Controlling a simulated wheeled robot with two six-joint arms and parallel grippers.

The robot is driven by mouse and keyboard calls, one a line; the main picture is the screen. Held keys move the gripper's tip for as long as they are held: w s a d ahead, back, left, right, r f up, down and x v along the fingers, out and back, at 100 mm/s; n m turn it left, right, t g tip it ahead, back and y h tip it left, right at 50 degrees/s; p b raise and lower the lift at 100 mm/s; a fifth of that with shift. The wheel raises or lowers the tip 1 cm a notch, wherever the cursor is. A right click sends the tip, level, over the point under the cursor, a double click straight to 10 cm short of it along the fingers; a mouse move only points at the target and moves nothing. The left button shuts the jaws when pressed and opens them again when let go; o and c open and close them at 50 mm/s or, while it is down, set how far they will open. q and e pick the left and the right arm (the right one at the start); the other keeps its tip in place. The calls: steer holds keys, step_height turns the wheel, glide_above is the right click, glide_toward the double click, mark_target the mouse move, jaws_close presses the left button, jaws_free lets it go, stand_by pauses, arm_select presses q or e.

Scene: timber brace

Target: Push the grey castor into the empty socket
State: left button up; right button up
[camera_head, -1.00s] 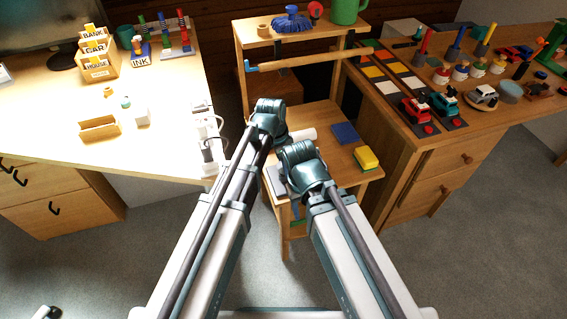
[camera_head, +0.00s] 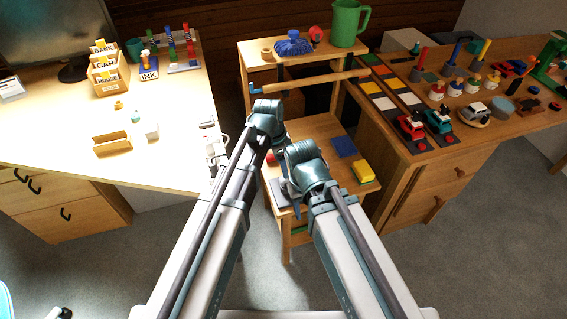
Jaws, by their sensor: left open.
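I cannot make out the grey castor or the empty socket in the head view. Both may be hidden behind my arms or too small to tell. My left gripper (camera_head: 268,118) is open, in front of the wooden stand (camera_head: 318,128) in the middle. I see nothing held in it. My right arm reaches to the stand's lower shelf, beside the left arm. Its fingers are mostly hidden, so I cannot tell their state.
The lower shelf carries a blue block (camera_head: 343,146), a yellow block (camera_head: 362,171) and a grey flat piece (camera_head: 280,191). A green jug (camera_head: 346,22) stands on top. Desks flank the stand, the right one (camera_head: 455,146) crowded with toys. Carpet (camera_head: 470,250) is clear at the right.

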arm_select(q)
step_height(320, 180, up, 6)
steer(key=p, duration=0.5)
steer(key=shift+s+a, duration=0.15)
steer(key=shift+a, duration=0.3)
steer(key=s+a+r+n+y+p, duration=0.1)
steer(key=s+a+r+n+p, duration=0.1)
steer(key=s+n, duration=0.3)
steer(key=s+a+r+n+y+p, duration=0.2)
steer(key=s+n, duration=0.3)
steer(key=s, duration=0.6)
steer(key=shift+r+n+g+p, duration=0.3)
steer(key=shift+r+g+p, duration=0.1)
steer(key=shift+r+p, duration=0.25)
